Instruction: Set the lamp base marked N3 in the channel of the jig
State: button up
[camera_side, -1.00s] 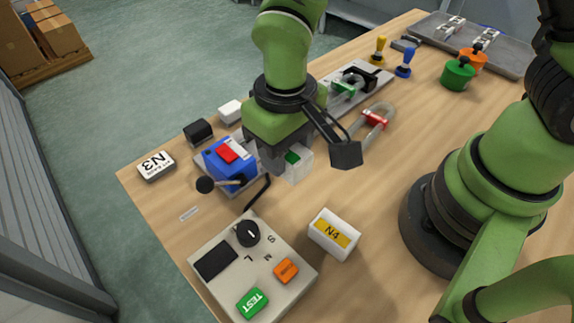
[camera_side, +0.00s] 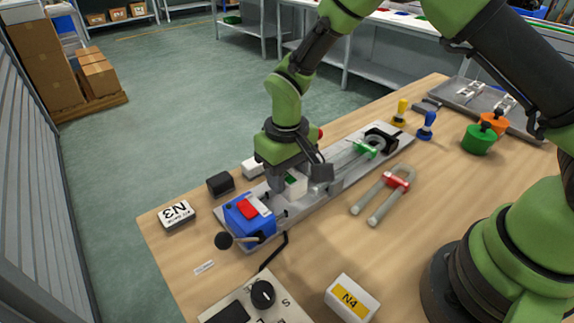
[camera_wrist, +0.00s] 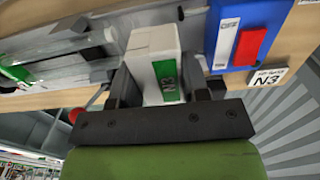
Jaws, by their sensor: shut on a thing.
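The lamp base is at the rail, close to the blue block. I cannot tell whether it touches the channel floor, which is hidden.
A white N3 card (camera_side: 176,214) and a black block (camera_side: 220,184) lie left of the jig. A black-knobbed lever (camera_side: 224,241) sticks out in front. A red-and-grey U-shaped part (camera_side: 384,193), the N4 block (camera_side: 352,298) and a control box (camera_side: 250,304) stand to the right and front.

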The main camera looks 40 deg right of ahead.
jog(key=shift+f, duration=2.05)
jog(key=o, duration=1)
notch_tip(320, 180, up, 10)
jog(key=shift+f, duration=0.1)
